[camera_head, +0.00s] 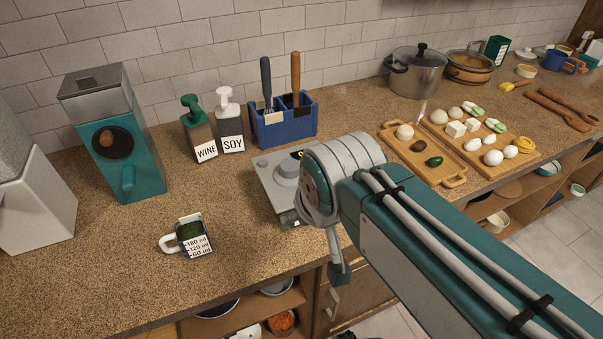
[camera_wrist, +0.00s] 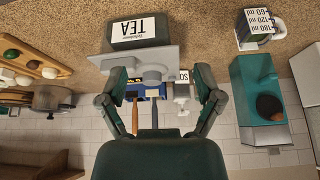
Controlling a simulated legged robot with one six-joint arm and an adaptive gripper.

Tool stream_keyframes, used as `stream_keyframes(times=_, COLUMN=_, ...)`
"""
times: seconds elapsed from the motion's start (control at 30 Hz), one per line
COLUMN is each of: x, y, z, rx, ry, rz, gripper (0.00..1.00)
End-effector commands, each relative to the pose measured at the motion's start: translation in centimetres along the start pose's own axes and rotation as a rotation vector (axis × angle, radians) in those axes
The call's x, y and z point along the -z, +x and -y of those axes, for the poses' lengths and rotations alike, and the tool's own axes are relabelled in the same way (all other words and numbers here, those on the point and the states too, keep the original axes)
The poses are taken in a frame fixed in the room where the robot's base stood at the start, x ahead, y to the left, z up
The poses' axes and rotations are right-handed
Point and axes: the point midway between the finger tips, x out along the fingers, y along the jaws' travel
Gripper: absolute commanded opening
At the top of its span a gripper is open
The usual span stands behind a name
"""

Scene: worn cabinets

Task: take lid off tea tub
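A pale grey lid (camera_wrist: 170,58) with a rounded knob (camera_wrist: 151,73) is on the tub. In the head view, a grey top with a round knob (camera_head: 287,168) shows left of my arm; the label is hidden there. My gripper's fingers are mostly hidden in the head view.
A blue utensil holder (camera_head: 284,127) stands behind the tub, with WINE (camera_head: 199,135) and SOY (camera_head: 229,125) bottles beside it. A measuring cup (camera_head: 189,238) and teal machine (camera_head: 117,140) are left. Wooden food boards (camera_head: 459,181) are right. The front-left counter is mostly clear.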

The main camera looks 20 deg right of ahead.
Motion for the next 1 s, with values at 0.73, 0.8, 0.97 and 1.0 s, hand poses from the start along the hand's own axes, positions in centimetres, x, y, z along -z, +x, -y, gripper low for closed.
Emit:
stream_keyframes(times=0.73, x=14.8, y=4.3, z=0.7, rx=-0.292, ry=0.608, rz=0.062, gripper=1.00)
stream_keyframes(times=0.8, x=15.0, y=4.5, z=0.7, rx=-0.299, ry=0.621, rz=0.060, gripper=1.00)
stream_keyframes(times=0.97, x=14.7, y=6.6, z=0.1, rx=-0.303, ry=0.625, rz=0.062, gripper=1.00)
stream_keyframes(times=1.0, x=14.6, y=7.2, z=-0.1, rx=-0.303, ry=0.626, rz=0.062, gripper=1.00)
